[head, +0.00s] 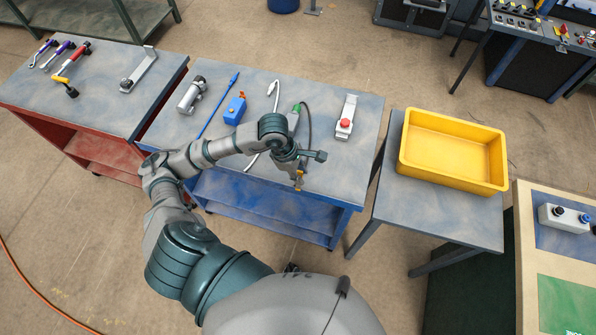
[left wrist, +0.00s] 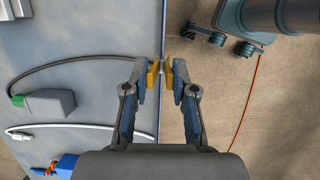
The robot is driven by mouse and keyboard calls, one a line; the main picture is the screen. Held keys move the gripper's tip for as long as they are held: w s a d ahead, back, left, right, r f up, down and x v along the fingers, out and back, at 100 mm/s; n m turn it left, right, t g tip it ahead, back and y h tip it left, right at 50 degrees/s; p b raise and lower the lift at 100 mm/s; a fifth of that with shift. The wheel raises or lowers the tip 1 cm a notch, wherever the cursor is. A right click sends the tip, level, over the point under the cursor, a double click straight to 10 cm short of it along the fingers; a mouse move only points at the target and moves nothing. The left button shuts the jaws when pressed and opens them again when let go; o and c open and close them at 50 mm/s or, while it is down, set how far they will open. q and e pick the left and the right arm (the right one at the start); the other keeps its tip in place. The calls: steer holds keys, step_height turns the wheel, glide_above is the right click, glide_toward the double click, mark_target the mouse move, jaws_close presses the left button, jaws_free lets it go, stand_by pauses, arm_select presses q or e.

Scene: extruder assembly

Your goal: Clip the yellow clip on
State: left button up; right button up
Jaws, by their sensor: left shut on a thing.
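My left gripper (head: 299,182) reaches over the front edge of the blue table. In the left wrist view my left gripper (left wrist: 161,80) has its two blue-padded fingers close together, shut on a small yellow clip (left wrist: 153,74). Yellow parts show on both sides of a narrow gap, with something thin and pale between them. The clip (head: 300,174) is small and partly hidden in the head view. A dark cable (left wrist: 85,61) runs from a grey device with a green end (left wrist: 48,103) towards the clip; its join is unclear. My right gripper is not in view.
The blue table (head: 345,175) also holds a blue tool (head: 235,110), a grey cylinder (head: 192,95) and a pale bracket with a red knob (head: 347,117). A yellow bin (head: 455,181) stands on a side table at right. Tools lie on the red table (head: 105,100).

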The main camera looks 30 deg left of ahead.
arm_select(q)
steer(key=shift+a+f+b, duration=0.1)
steer(key=shift+a+b, duration=0.2)
stand_by(0.4)
steer(key=shift+d, duration=0.1)
stand_by(0.8)
steer(key=shift+f+b, duration=0.1)
steer(key=shift+b, duration=0.35)
steer(key=shift+f+b, duration=0.85)
steer(key=shift+f, duration=0.1)
steer(key=o, duration=0.8)
